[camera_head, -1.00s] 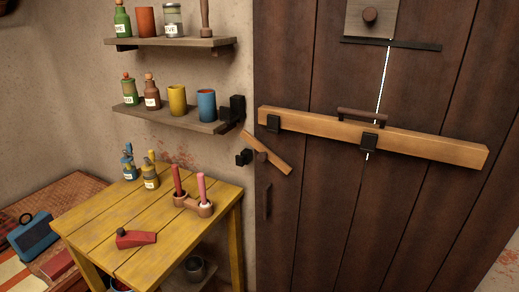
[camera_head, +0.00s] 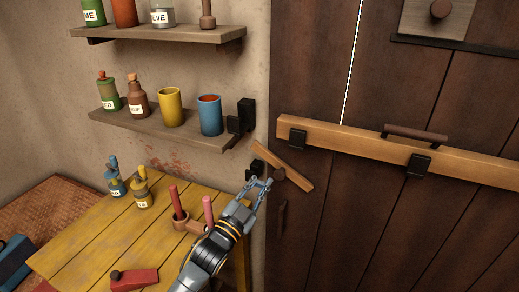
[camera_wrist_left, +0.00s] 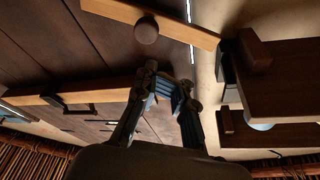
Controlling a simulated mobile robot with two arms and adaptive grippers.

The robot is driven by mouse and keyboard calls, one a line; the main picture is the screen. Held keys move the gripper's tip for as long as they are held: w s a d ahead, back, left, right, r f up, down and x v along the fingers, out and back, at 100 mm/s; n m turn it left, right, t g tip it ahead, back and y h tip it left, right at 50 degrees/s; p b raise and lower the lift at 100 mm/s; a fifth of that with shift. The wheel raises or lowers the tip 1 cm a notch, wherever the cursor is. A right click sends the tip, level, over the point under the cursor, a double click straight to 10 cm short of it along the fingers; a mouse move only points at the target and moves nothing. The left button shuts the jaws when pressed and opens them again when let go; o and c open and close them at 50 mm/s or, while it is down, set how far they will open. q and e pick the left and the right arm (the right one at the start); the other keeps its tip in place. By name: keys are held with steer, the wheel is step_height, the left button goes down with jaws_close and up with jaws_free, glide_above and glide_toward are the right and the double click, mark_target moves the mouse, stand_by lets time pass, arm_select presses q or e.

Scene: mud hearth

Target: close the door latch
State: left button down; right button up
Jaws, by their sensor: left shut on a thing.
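The door latch (camera_head: 295,177) is a short wooden bar on the left edge of the dark plank door (camera_head: 345,225). It tilts down to the right, with a round brown knob (camera_head: 279,174) at its pivot. A black bracket (camera_head: 255,168) is on the wall to its left. My left gripper (camera_head: 259,182) is just left of and below the knob, apart from the bar as far as I can see. In the left wrist view the latch (camera_wrist_left: 190,31) and knob (camera_wrist_left: 146,30) lie beyond the fingertips (camera_wrist_left: 172,88). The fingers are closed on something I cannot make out. My right gripper is not in view.
A long wooden bar (camera_head: 350,142) crosses the door in black brackets.

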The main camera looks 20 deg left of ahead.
mark_target(280, 151)
arm_select(q)
steer(key=shift+t, duration=0.3)
steer(key=w+r+p, duration=0.1)
steer(key=w+r, duration=0.1)
steer(key=w, duration=0.1)
steer(key=w+d+r+p, duration=0.1)
steer(key=w, duration=0.2)
steer(key=w+d+r+p, duration=0.1)
steer(key=w+r, duration=0.1)
steer(key=w, duration=0.1)
steer(key=shift+d+r, duration=0.15)
steer(key=shift+r, duration=0.2)
steer(key=shift+a+f+p, duration=0.2)
steer(key=shift+a+f, duration=0.1)
steer(key=shift+f, duration=0.3)
steer(key=shift+a+f+p, duration=0.2)
steer(key=shift+a+f, duration=0.05)
steer(key=shift+f, duration=0.35)
steer(key=shift+a+f, duration=0.4)
steer(key=shift+f, duration=0.3)
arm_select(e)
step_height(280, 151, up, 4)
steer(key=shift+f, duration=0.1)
arm_select(q)
steer(key=shift+a+f, duration=0.1)
